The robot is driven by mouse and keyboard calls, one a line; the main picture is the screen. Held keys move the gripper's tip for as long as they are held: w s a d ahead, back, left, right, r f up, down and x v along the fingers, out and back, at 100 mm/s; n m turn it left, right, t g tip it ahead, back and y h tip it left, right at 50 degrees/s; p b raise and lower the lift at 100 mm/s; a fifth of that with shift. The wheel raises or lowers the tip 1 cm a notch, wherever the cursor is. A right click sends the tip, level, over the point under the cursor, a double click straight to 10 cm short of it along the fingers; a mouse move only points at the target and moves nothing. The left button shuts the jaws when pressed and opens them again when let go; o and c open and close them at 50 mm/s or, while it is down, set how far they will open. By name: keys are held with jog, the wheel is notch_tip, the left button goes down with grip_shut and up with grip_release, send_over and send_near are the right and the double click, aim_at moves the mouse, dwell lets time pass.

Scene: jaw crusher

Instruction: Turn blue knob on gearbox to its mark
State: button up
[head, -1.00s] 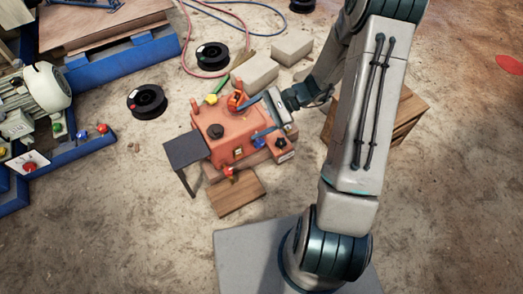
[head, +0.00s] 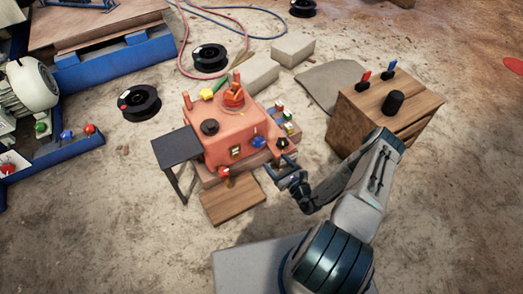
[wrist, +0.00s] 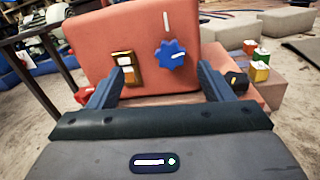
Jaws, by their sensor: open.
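The gearbox (head: 222,124) is an orange-red housing on the floor. Its blue knob (head: 258,141) is on the front face; in the wrist view the knob (wrist: 168,58) is lobed, with a white pointer line directed to the right. A white mark line (wrist: 166,21) is on the face above the knob. My gripper (head: 284,162) is in front of the gearbox, lower right of the knob in the head view. In the wrist view my gripper (wrist: 159,80) has its fingers spread, empty, with the knob between them but farther away. I see no contact with the knob.
A brass rocker switch (wrist: 127,68) is left of the knob. A red knob (head: 224,172) is low at the front and a black knob (wrist: 237,80) is at the right. A small dark table (head: 177,146) stands left; a wooden cabinet (head: 350,118) stands right.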

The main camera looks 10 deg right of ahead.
aim_at(260, 143)
jog(key=shift+m+h, duration=0.6)
jog(key=shift+m, duration=0.1)
jog(key=f+b+x, duration=0.1)
jog(key=x, duration=0.3)
jog(key=b+x, duration=0.2)
jog(key=x, duration=0.2)
jog(key=f+b+x, duration=0.1)
jog(key=x, duration=0.3)
jog(key=shift+d+f+b, duration=0.2)
jog(key=shift+f+b, duration=0.15)
jog(key=shift+b, duration=0.05)
jog(key=shift+w+a+r, duration=0.1)
jog(key=shift+w+a, duration=0.05)
jog(key=shift+w, duration=0.4)
jog(key=c, duration=1)
